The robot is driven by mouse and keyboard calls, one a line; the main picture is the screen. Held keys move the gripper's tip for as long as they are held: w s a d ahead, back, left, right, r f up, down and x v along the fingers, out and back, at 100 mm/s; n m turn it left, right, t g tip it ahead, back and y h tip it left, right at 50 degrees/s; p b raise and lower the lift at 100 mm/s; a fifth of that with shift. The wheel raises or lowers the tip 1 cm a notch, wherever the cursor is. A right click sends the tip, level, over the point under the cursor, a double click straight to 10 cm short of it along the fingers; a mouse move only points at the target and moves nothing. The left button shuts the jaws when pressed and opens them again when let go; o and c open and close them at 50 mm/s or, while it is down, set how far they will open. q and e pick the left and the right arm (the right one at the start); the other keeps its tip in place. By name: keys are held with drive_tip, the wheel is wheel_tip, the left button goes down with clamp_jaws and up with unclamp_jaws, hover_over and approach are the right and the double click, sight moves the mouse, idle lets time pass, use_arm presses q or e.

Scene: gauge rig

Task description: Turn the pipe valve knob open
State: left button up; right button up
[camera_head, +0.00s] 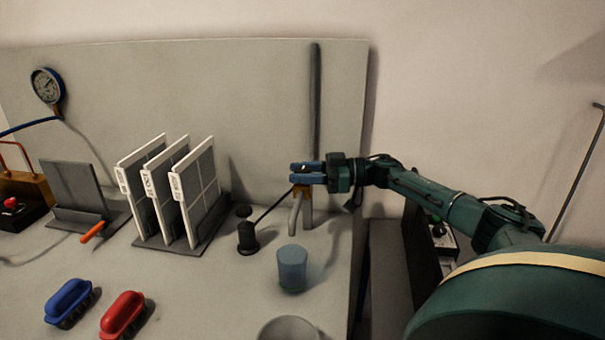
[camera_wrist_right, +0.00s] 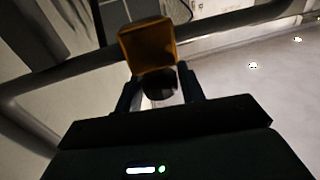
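The valve has an orange-yellow body (camera_head: 303,191) on grey pipe legs at the back right of the table. In the right wrist view, a boxy orange-yellow part (camera_wrist_right: 148,44) lies just beyond the fingertips, with a dark round part (camera_wrist_right: 160,84) below it, between the fingers. I cannot tell which part is the knob. My right gripper (camera_head: 305,173) comes in from the right, its blue fingers at the top of the valve. In the wrist view its fingers (camera_wrist_right: 161,90) stand apart, with light gaps beside the dark part. Contact is unclear. My left gripper is not in view.
A dark upright pipe (camera_head: 316,100) rises behind the valve. A black-based post (camera_head: 247,238) with a slanting rod stands left of it. A blue cup (camera_head: 292,268) is in front. White panels (camera_head: 190,190) stand in a rack farther left. A gauge (camera_head: 47,86) is at far left.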

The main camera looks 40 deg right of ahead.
drive_tip(key=o, duration=0.3)
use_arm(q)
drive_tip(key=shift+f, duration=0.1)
use_arm(e)
drive_tip(key=shift+s+d, duration=0.2)
drive_tip(key=shift+d, duration=0.05)
use_arm(q)
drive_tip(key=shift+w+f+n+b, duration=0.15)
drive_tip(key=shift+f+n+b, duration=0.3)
drive_tip(key=shift+b, duration=0.8)
use_arm(e)
drive_tip(key=v, duration=1.2)
drive_tip(key=shift+s+d, duration=0.15)
drive_tip(key=shift+s, duration=0.05)
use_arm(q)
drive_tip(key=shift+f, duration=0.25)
